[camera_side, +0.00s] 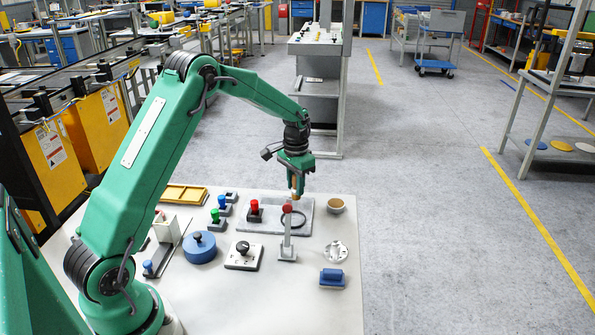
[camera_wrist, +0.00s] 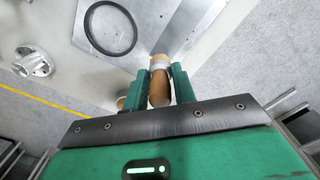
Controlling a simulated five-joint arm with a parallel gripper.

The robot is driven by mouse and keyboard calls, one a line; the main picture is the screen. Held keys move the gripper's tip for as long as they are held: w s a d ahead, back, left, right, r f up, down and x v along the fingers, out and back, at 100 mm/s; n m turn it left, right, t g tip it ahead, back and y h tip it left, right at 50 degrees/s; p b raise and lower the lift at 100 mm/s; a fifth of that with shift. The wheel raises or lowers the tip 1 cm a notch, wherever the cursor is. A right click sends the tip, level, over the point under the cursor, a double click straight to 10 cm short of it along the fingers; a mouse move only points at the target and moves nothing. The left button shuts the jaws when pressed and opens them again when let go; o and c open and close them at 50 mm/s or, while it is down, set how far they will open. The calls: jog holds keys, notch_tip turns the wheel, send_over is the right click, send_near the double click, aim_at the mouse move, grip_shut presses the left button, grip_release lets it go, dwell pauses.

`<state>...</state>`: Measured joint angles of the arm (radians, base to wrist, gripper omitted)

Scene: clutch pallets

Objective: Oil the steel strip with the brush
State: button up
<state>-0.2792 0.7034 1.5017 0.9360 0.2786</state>
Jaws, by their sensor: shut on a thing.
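My gripper (camera_side: 296,174) is shut on a brush (camera_side: 296,188) with a rounded orange-brown handle. In the wrist view the brush (camera_wrist: 160,86) stands between both green fingers (camera_wrist: 161,84), with a pale band around it; its far end is hard to make out. Below it in the side view lies a flat grey metal plate (camera_side: 265,226), which may be the steel strip. A black ring (camera_wrist: 110,28) lies on this plate. I cannot tell whether the brush touches the plate, and I see no clear oil film.
A post with a red knob (camera_side: 287,209) stands in front of the brush. A red-knobbed block (camera_side: 254,208) is to its left and a brown cup (camera_side: 336,206) to its right. A round metal part (camera_side: 336,251) and blue block (camera_side: 332,279) are nearer. The table front is clear.

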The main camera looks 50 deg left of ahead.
jog(key=shift+f, duration=1)
dwell(0.8)
jog(key=shift+s+a+r, duration=0.1)
jog(key=shift+s+a, duration=0.15)
jog(key=shift+s, duration=0.05)
jog(key=shift+a, duration=0.1)
jog(key=shift+s+a, duration=0.15)
jog(key=shift+s, duration=0.05)
jog(key=shift+s+a, duration=0.1)
jog(key=shift+s+a, duration=0.15)
jog(key=shift+s, duration=0.1)
jog(key=shift+s+a, duration=0.15)
jog(key=shift+a, duration=0.1)
